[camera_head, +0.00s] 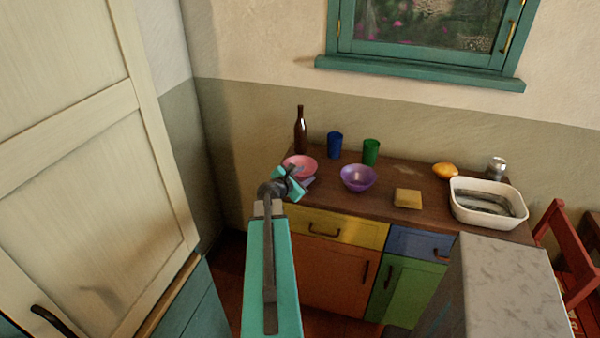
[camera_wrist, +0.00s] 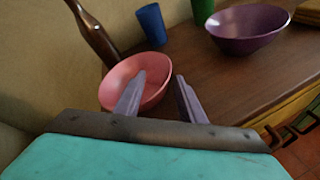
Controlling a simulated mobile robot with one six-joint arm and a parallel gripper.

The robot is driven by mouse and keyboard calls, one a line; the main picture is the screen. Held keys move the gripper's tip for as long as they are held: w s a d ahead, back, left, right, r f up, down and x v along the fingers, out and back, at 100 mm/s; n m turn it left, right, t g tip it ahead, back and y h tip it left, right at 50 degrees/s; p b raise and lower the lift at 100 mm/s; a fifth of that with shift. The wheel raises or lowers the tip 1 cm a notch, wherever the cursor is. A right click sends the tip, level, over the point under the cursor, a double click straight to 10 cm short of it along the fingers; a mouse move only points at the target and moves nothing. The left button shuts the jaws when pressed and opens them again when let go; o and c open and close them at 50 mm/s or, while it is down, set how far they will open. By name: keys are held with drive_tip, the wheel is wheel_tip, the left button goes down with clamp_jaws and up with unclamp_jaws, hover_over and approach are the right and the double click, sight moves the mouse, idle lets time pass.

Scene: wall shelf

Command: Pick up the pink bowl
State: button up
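The pink bowl (camera_head: 301,165) stands at the left end of the wooden counter, in front of the brown bottle. In the wrist view the pink bowl (camera_wrist: 122,86) lies just beyond my gripper (camera_wrist: 158,90). My gripper is open, with a wide gap between its two purple fingers. The left finger overlaps the bowl in the picture, and the right finger is to the right of the bowl. I cannot tell whether either finger touches it. In the head view my gripper (camera_head: 305,178) is at the bowl's near right side and hides part of it.
A brown bottle (camera_head: 300,130), a blue cup (camera_head: 335,145) and a green cup (camera_head: 371,152) stand behind. A purple bowl (camera_head: 358,178) is to the right. Farther right are a yellow block (camera_head: 408,198), a yellow fruit (camera_head: 445,171), a metal can (camera_head: 496,167) and a white tub (camera_head: 462,209).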

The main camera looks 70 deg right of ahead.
sight(311, 165)
drive_tip(key=shift+p+x, duration=0.9)
drive_tip(key=shift+x, duration=1.35)
drive_tip(key=shift+s+f, duration=0.1)
drive_tip(key=shift+a, duration=0.1)
clamp_jaws()
